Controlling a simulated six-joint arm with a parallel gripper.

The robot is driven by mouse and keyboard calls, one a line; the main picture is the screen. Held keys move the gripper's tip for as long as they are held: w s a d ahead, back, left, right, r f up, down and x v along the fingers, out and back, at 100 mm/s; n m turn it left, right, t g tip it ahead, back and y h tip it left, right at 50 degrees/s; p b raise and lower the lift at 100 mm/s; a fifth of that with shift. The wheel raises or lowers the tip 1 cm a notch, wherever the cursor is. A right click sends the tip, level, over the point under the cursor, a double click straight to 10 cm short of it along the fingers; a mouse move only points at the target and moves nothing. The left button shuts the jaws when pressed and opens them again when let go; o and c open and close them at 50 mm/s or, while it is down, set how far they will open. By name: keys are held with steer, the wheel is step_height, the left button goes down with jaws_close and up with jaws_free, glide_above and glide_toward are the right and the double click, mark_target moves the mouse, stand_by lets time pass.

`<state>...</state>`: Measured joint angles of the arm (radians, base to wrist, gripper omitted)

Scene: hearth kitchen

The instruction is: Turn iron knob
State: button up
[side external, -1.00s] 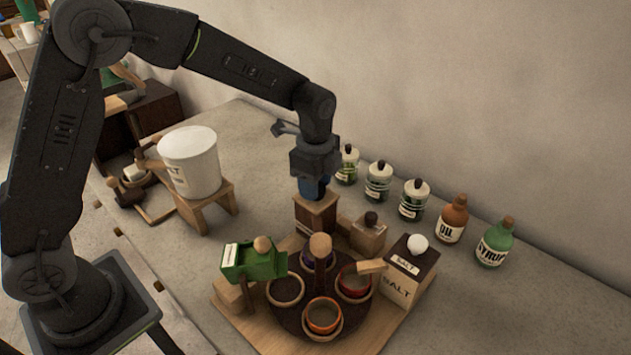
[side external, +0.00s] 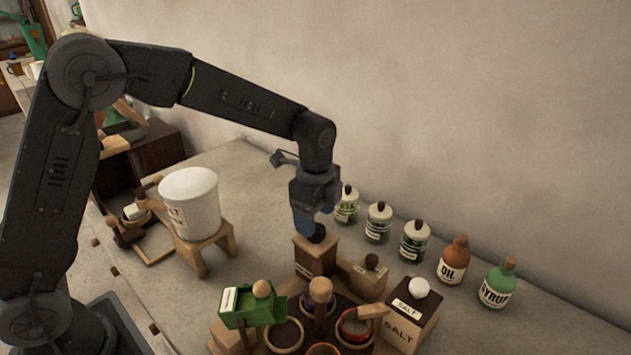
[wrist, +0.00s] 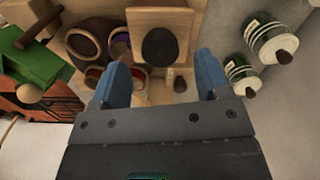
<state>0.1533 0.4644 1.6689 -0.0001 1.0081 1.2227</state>
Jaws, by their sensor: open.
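The iron knob (side external: 318,236) is a dark round cap on top of a wooden box (side external: 314,257). In the wrist view the knob (wrist: 160,47) shows as a dark disc on the pale box top (wrist: 160,17). My gripper (side external: 304,222) points down just above and beside the knob in the side view. In the wrist view its blue fingers (wrist: 161,76) are spread wide and empty, with the knob ahead of the gap between them. The fingers do not appear to touch the knob. The far finger is partly hidden in the side view.
A salt box (side external: 408,312), a green box (side external: 250,308) and several small bowls crowd the space in front. A small wooden box (side external: 370,278) stands close on the right. Jars and the oil bottle (side external: 453,262) line the wall. A white bucket (side external: 190,202) stands left.

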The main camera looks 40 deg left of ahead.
step_height(320, 180, up, 11)
stand_by(0.3)
steer(key=shift+r, duration=0.1)
steer(key=s+a+r+n+t, duration=0.2)
steer(key=s+n, duration=0.2)
steer(key=s, duration=0.2)
steer(key=s+a+r+n+t, duration=0.1)
steer(key=s+a+r+n, duration=0.25)
steer(key=s, duration=0.35)
steer(key=s+a+f+n+t, duration=0.1)
steer(key=s+f+n+t, duration=0.1)
steer(key=s+f+n, duration=0.3)
steer(key=s+n, duration=0.3)
steer(key=s, duration=0.3)
steer(key=shift+a+t, duration=0.15)
steer(key=shift+t, duration=0.15)
steer(key=shift+w, duration=0.1)
steer(key=shift+c, duration=0.3)
stand_by(0.4)
